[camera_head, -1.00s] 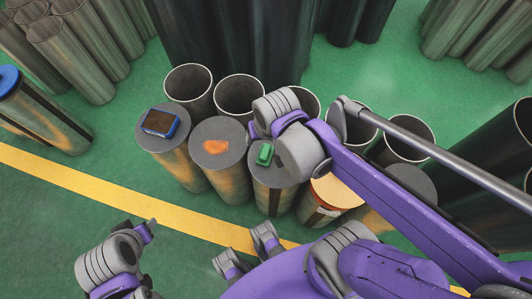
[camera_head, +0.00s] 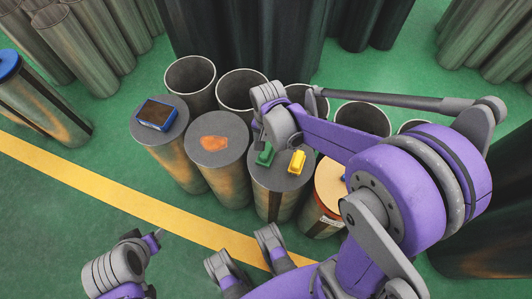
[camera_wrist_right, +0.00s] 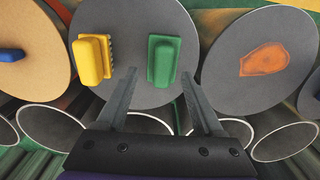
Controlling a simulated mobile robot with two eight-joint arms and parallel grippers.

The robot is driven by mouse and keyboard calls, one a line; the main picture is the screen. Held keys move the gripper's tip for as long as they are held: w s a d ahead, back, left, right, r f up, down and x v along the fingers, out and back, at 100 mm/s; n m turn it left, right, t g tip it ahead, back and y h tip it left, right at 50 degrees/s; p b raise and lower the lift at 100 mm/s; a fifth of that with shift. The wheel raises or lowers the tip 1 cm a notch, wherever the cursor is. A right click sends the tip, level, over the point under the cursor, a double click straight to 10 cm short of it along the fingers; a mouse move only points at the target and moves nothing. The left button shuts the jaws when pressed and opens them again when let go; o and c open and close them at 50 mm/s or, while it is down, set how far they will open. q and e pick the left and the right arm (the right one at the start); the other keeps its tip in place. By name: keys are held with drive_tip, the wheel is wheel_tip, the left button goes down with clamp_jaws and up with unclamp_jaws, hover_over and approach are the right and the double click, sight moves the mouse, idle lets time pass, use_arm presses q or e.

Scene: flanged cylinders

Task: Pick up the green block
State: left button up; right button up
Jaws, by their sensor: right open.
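The green block (camera_head: 265,154) stands on the grey top of a flanged cylinder (camera_head: 262,178) in the head view, left of a yellow block (camera_head: 297,162). My right gripper (camera_head: 258,134) is close above the green block, coming from the far side, and partly hidden by its own wrist. In the right wrist view the open fingers (camera_wrist_right: 159,76) point at the green block (camera_wrist_right: 164,52), which lies between their tips' lines. The yellow block (camera_wrist_right: 91,60) is outside the left finger. My left gripper (camera_head: 155,238) is at the lower left, far from the blocks; its fingers are unclear.
A cylinder to the left has an orange patch (camera_head: 214,143) on top. Another bears a blue box-like device (camera_head: 156,114). Open tubes (camera_head: 190,75) stand behind the row. A tan-topped cylinder (camera_head: 329,184) is to the right. Green floor with a yellow line (camera_head: 110,193) is free at left.

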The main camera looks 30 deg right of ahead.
sight(266, 150)
drive_tip(key=f, duration=0.2)
drive_tip(key=f+b, duration=0.1)
drive_tip(key=f, duration=0.1)
drive_tip(key=shift+w+a+f, duration=0.15)
drive_tip(key=shift+w+f, duration=0.05)
drive_tip(key=shift+f, duration=0.05)
drive_tip(key=shift+c, duration=0.3)
clamp_jaws()
wheel_tip(266, 150, up, 10)
drive_tip(key=p, duration=0.2)
drive_tip(key=shift+p, duration=0.3)
